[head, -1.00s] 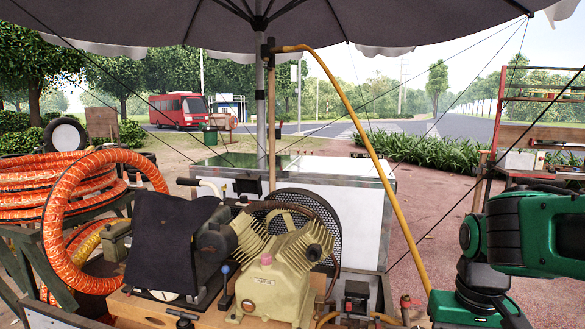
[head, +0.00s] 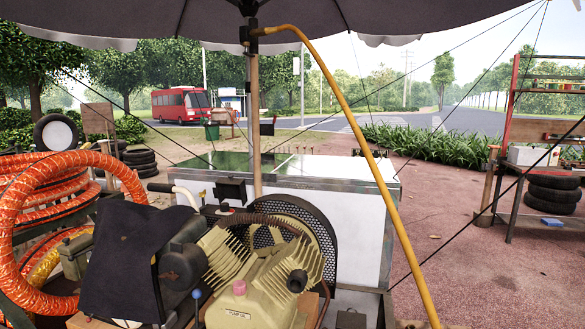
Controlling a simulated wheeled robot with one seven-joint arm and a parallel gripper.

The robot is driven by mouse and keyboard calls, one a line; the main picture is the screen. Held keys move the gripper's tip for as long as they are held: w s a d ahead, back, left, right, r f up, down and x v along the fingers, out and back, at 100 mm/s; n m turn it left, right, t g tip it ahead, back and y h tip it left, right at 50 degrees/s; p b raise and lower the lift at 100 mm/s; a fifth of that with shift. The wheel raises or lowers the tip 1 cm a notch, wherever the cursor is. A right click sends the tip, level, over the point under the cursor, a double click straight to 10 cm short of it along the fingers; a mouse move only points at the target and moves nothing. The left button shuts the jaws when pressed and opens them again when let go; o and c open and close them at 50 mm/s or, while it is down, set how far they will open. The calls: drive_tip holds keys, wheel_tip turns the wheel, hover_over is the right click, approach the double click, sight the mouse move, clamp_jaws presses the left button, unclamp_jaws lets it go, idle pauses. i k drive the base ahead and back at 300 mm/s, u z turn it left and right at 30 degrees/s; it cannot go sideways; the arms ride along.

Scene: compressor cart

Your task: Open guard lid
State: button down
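The compressor pump (head: 238,308), cream with metal fins, stands at the bottom middle of the head view. Behind it is a round black mesh guard (head: 323,232) around the wheel. I cannot make out a separate guard lid or tell whether one is open or shut. A dark motor (head: 181,264) and a black cloth-like cover (head: 118,262) are left of the pump. My gripper is not in view. The lower part of the cart is cut off by the frame edge.
A yellow hose (head: 372,165) arcs from the umbrella pole down the right. Orange hose coils (head: 62,172) crowd the left. A white cabinet (head: 352,222) with a partly green top stands behind the pump. Thin dark lines cross overhead. Paving at right is clear before a rack (head: 509,130).

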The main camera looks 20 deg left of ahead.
sight(230, 188)
drive_tip(key=z, duration=0.75)
drive_tip(key=k, duration=1.15)
drive_tip(key=u, duration=2.05)
drive_tip(key=i, duration=1)
drive_tip(key=z, duration=0.05)
